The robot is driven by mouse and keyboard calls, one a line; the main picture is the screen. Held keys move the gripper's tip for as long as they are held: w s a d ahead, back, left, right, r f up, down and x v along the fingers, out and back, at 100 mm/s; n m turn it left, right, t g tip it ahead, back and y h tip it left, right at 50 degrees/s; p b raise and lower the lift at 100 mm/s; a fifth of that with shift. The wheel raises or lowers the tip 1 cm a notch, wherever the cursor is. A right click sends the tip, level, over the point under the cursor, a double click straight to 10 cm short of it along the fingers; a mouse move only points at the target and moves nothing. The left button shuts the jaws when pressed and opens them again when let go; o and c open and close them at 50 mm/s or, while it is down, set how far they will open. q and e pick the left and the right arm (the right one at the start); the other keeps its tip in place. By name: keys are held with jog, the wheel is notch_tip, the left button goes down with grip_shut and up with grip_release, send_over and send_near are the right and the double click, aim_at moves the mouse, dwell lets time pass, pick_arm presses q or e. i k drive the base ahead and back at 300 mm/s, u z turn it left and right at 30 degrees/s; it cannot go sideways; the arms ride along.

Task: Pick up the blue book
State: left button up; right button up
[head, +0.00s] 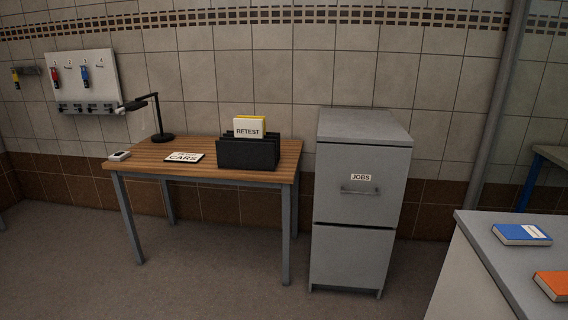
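The blue book (521,235) lies flat on a grey countertop (487,245) at the right of the head view. It has a white label on its cover. Neither of my grippers shows in the head view, so I cannot see whether they are open or shut.
An orange book (554,285) lies on the same counter, nearer and cut by the frame edge. A grey filing cabinet (358,215) marked JOBS stands left of the counter. A wooden table (200,173) holds a lamp (160,120) and a black file holder (247,155). Open floor (215,285) lies in front.

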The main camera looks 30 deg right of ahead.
aim_at(524, 234)
jog(key=i, duration=2.6)
jog(key=z, duration=3.1)
jog(key=i, duration=0.2)
jog(key=z, duration=0.1)
